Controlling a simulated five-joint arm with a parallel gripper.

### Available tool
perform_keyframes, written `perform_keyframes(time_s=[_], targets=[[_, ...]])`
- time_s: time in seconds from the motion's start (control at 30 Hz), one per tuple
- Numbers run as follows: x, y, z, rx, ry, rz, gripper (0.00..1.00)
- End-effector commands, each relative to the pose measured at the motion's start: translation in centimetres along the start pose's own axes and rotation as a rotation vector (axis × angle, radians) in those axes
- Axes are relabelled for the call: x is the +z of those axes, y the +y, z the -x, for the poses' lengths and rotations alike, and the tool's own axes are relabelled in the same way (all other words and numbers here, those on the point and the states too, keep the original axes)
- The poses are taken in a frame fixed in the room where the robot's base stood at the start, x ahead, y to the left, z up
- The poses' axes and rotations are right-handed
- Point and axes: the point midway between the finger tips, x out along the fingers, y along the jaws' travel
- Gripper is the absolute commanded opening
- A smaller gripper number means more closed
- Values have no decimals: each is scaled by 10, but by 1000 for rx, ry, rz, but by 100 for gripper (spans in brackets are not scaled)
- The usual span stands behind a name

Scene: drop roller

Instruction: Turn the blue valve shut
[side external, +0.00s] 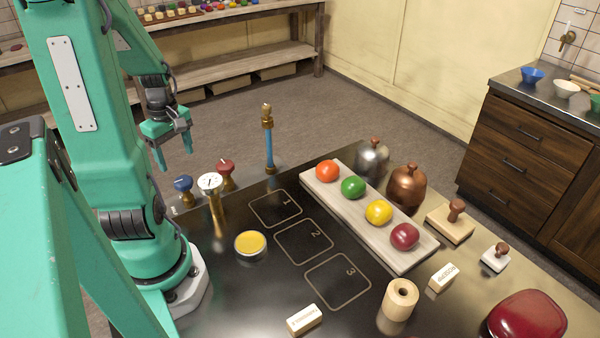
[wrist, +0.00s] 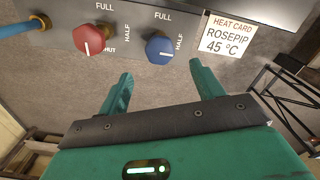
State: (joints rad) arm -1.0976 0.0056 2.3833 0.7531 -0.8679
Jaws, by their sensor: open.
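The blue valve (wrist: 159,48) is a knob on a grey panel in the wrist view. Its white mark points to the lower right; FULL is above it and HALF to its right. No SHUT label is readable beside it. In the side view the blue valve (side external: 183,184) stands at the left rear of the dark table. My gripper (side external: 175,155) is open and empty above and behind it. In the wrist view my gripper (wrist: 160,75) has its fingers spread, with the blue valve beyond the gap and apart from them.
A white dial (side external: 210,183) and a blue pipe (side external: 269,150) stand close by. A wooden board (side external: 415,255) holds several coloured balls.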

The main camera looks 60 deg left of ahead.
Motion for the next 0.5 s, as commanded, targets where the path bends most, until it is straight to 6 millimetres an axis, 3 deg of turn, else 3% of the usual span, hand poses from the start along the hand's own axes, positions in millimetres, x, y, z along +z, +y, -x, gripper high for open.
perform_keyframes(time_s=[0.27,0.5], targets=[[0,0,-10,-2,-1,-3,66],[1,0,-32,-3,-3,-4,66]])
